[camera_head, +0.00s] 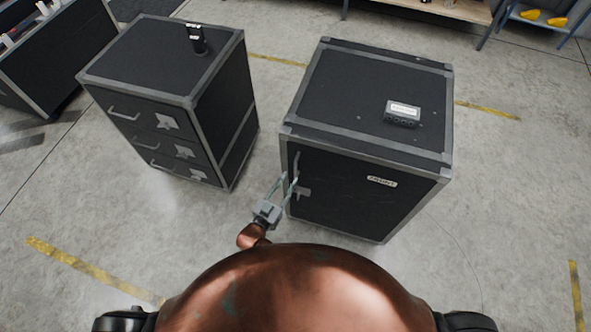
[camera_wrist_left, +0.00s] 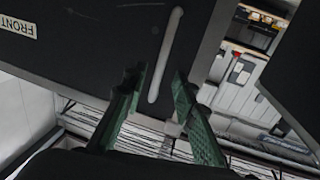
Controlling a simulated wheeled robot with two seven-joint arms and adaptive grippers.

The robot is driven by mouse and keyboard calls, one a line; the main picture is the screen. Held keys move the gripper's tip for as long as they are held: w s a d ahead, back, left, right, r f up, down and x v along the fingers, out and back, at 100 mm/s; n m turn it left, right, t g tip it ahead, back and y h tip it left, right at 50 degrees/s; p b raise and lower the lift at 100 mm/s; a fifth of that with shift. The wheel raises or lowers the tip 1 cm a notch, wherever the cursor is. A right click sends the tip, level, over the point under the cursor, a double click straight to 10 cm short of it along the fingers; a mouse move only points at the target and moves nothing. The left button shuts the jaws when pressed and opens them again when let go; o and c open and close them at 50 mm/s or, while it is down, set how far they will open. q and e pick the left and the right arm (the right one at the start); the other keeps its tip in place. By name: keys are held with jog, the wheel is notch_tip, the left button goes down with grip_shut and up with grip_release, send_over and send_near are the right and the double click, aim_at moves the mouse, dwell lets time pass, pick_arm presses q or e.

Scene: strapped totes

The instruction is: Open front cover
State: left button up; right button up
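The black case (camera_head: 370,100) with grey metal edges stands right of centre in the head view. Its front cover (camera_head: 350,200) bears a FRONT label (camera_head: 382,181), which also shows in the left wrist view (camera_wrist_left: 18,26). The cover looks closed. A light bar handle (camera_head: 297,163) runs along the cover's left side, with a grey latch (camera_head: 302,192) below it. My left gripper (camera_head: 287,183) is open at the handle side. In the left wrist view its green fingers (camera_wrist_left: 160,85) are spread, with the lower end of the handle (camera_wrist_left: 166,55) between or beyond the tips; contact cannot be told. My right gripper is not in view.
A black drawer case (camera_head: 140,100) stands to the left, with a small black device (camera_head: 196,38) on top. A small labelled box (camera_head: 402,113) lies on the front case. Floor between the two cases is clear. Shelves stand at the back right.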

aim_at(295, 172)
pick_arm(q)
jog(key=x, duration=0.6)
jog(key=shift+w+f, duration=0.1)
jog(key=shift+w, duration=0.05)
grip_shut()
dwell(0.5)
